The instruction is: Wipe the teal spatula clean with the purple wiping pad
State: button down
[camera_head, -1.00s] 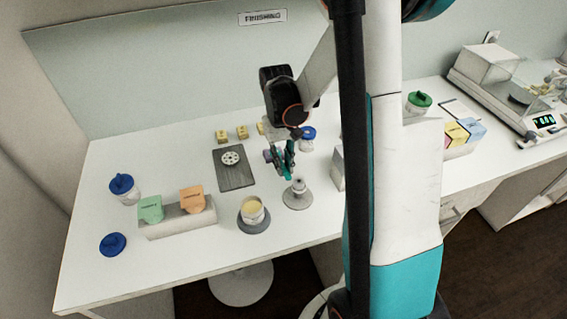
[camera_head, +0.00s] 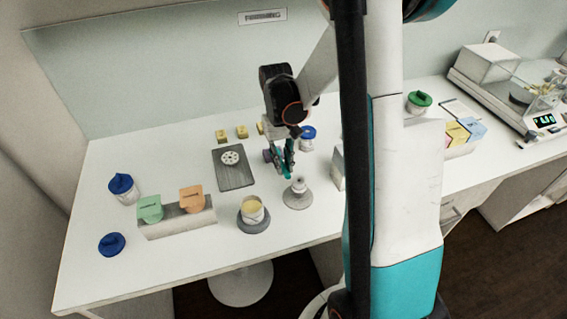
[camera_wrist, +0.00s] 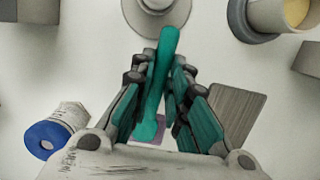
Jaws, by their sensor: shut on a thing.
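The teal spatula (camera_wrist: 152,105) is held lengthwise between the fingers of my gripper (camera_wrist: 164,66) in the wrist view. Its narrower end sticks out past the fingertips toward the round grey stand. In the head view my gripper (camera_head: 284,172) is above the white table, behind the stand, pointing down. The purple wiping pad (camera_wrist: 177,141) shows below and behind the spatula in the wrist view, mostly hidden by the spatula and fingers. I cannot tell whether the spatula touches it.
The round grey stand (camera_head: 297,201) is just in front of my gripper. A cream-filled cup (camera_head: 253,213) stands at front left, a dark board (camera_head: 233,178) left. A blue-lidded jar (camera_head: 307,141) stands close at right. Free table lies between the board and the left-hand holder (camera_head: 178,223).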

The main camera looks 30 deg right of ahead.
jog(key=shift+r, duration=0.1)
jog(key=shift+s+p+v, duration=0.2)
jog(key=shift+p+v, duration=0.45)
jog(key=shift+v, duration=0.3)
jog(key=shift+s+p+v, duration=0.2)
jog(key=shift+p+v, duration=0.4)
jog(key=shift+v, duration=0.35)
jog(key=shift+s+p+v, duration=0.2)
jog(key=shift+p+v, duration=0.45)
jog(key=shift+v, duration=0.35)
jog(key=shift+a, duration=0.25)
jog(key=shift+w, duration=0.1)
